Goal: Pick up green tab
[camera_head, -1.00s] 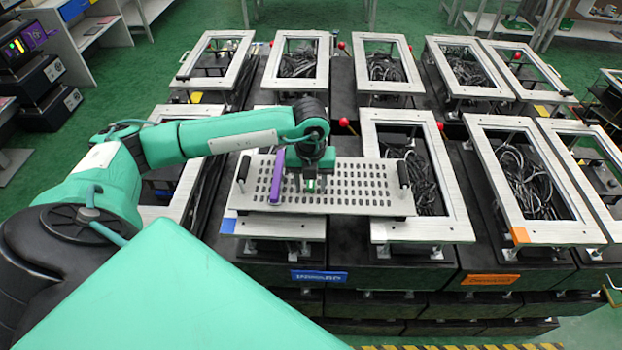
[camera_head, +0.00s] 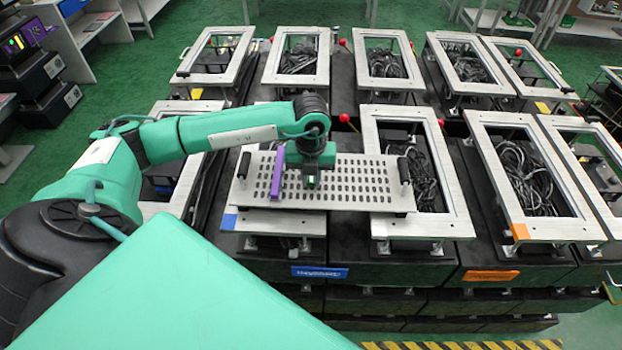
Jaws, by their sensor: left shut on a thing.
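My left gripper (camera_head: 312,182) is over the perforated silver plate (camera_head: 365,198), pointing down, with its fingers together. It is shut on the green tab (camera_head: 312,181), a tiny bright green patch between the fingertips. The fingers hide most of the tab. I cannot tell whether the tab touches the plate. A purple bar (camera_head: 278,174) is on the plate just left of the gripper. My right gripper is not in view.
The plate has black handles at its left end (camera_head: 244,165) and right end (camera_head: 404,170) and lies across two framed black fixtures. More silver frames (camera_head: 480,205) with cables inside stand around it. Red-knobbed levers (camera_head: 344,118) stick up behind the plate.

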